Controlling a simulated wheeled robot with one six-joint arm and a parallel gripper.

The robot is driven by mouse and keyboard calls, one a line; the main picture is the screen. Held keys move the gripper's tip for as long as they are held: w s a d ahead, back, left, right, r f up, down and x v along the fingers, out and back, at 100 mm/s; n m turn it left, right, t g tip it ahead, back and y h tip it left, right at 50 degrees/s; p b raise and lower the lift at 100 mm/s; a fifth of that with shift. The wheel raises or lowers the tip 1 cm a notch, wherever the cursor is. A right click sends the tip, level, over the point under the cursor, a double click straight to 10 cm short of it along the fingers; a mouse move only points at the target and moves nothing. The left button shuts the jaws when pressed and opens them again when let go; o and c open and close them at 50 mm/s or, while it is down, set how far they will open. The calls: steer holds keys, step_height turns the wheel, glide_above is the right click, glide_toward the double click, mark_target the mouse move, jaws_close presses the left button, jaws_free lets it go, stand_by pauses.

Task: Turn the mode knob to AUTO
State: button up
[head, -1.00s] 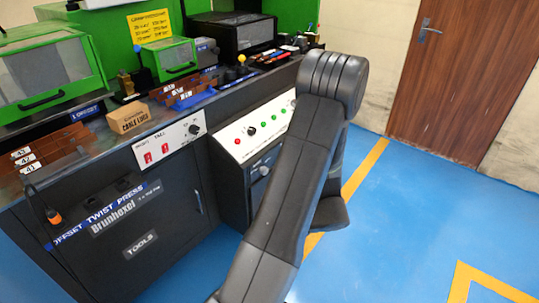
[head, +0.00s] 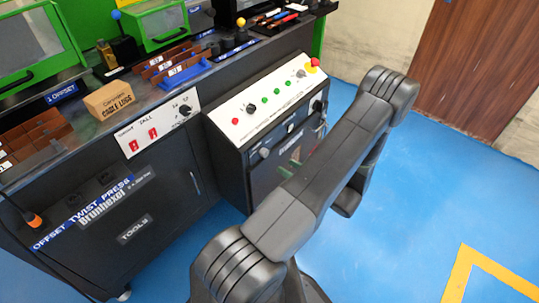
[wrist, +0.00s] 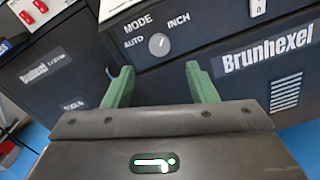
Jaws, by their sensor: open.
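The mode knob (wrist: 159,44) is a small round grey knob on the dark front face of the control box. MODE is printed above it, AUTO to its left and INCH to its right. In the head view the knob (head: 264,152) shows near the box's left front edge. My gripper (wrist: 162,78) is open, its two green fingers spread and empty. In the wrist view the knob lies beyond the fingertips, roughly centred in the gap and apart from them. In the head view my arm mostly hides the gripper.
A sloped white panel (head: 262,106) with buttons, a dark knob and a red emergency stop (head: 314,64) tops the box. A Brunhexel label (wrist: 266,54) is right of the knob. The dark press cabinet (head: 160,210) stands left. Blue floor is clear at right.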

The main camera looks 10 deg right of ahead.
mark_target(267, 154)
steer(key=x, duration=0.9)
steer(key=shift+a+b, duration=0.1)
steer(key=shift+b, duration=0.25)
steer(key=c, duration=1)
